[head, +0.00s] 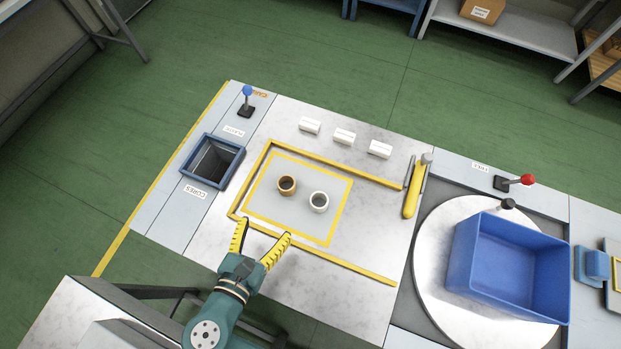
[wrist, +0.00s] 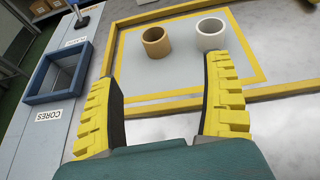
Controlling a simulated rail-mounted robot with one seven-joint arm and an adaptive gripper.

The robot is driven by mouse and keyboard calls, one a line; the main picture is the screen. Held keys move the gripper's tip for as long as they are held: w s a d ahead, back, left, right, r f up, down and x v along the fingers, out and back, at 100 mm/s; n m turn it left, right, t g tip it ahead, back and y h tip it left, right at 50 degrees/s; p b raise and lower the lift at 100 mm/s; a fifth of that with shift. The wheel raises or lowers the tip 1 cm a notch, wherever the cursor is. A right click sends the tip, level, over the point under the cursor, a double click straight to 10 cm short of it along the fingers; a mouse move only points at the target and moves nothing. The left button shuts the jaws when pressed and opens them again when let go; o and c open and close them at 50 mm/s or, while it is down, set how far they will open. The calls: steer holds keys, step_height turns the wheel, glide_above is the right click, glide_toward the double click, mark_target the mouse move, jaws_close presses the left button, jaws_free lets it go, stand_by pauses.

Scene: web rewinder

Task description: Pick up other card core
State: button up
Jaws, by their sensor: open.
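Two short hollow cores stand upright on the grey pad inside the yellow outline. The brown card core (head: 287,185) is on the left and the white core (head: 319,201) is on the right, a small gap apart. In the wrist view the brown core (wrist: 157,42) and the white core (wrist: 211,33) show ahead of the fingers. My gripper (head: 265,238) is open and empty, with yellow ribbed fingers, at the near side of the yellow frame. Its right finger overlaps the lower edge of the white core in the wrist view.
A raised yellow rail (head: 335,264) edges the work area. A blue-rimmed chute (head: 231,178) labelled CORES opens at the left. Several white blocks (head: 344,137) lie behind the pad. A yellow tool (head: 412,198) and a blue bin (head: 508,265) on a round plate are at the right.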

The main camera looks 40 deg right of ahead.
steer(key=shift+a+r, duration=0.1)
steer(key=shift+a, duration=0.4)
steer(key=b, duration=0.4)
glide_toward(289, 178)
steer(key=shift+x, duration=0.8)
steer(key=b+x, duration=0.2)
steer(key=x, duration=0.4)
steer(key=shift+d+r, duration=0.1)
steer(key=shift+d, duration=0.05)
steer(key=c, duration=0.9)
